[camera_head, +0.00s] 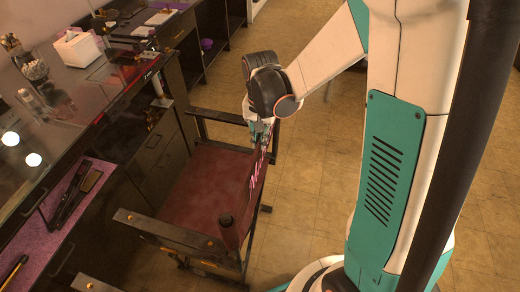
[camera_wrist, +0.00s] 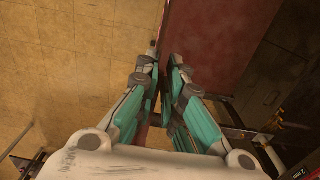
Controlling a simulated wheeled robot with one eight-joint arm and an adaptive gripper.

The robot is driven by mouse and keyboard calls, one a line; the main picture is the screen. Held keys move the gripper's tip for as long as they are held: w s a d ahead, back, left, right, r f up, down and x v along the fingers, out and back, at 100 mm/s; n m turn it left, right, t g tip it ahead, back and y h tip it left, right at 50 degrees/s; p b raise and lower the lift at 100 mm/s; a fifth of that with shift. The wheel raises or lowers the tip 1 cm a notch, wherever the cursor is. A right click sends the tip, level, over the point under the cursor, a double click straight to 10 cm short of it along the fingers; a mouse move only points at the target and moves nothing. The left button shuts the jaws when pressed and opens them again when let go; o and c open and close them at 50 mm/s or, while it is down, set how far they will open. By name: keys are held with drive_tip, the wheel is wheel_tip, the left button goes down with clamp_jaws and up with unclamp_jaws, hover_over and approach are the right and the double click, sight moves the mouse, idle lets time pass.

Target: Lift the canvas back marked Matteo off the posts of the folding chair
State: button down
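The folding chair has a dark red seat (camera_head: 195,185) and a dark wooden frame, and stands in the middle of the head view. Its canvas back (camera_head: 257,178) shows nearly edge-on along the chair's right side, with pink and white marking; I cannot read a name. My gripper (camera_head: 262,138) is at the top of the back, toward its far end. In the wrist view the teal fingers (camera_wrist: 162,66) converge to a narrow gap, with the thin dark red edge of the canvas back (camera_wrist: 165,25) between them. The posts are partly hidden by the canvas and my gripper.
A dark counter (camera_head: 100,100) with a tissue box (camera_head: 77,48), jars and lit bulbs runs along the left. A dark round object (camera_head: 226,222) is by the chair's near right corner. Tiled floor (camera_head: 310,150) is open right of the chair.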

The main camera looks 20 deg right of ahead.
drive_tip(key=shift+r, duration=0.1)
wheel_tip(320, 180, up, 20)
drive_tip(key=p, duration=1.3)
drive_tip(key=shift+p, duration=0.3)
idle(1.6)
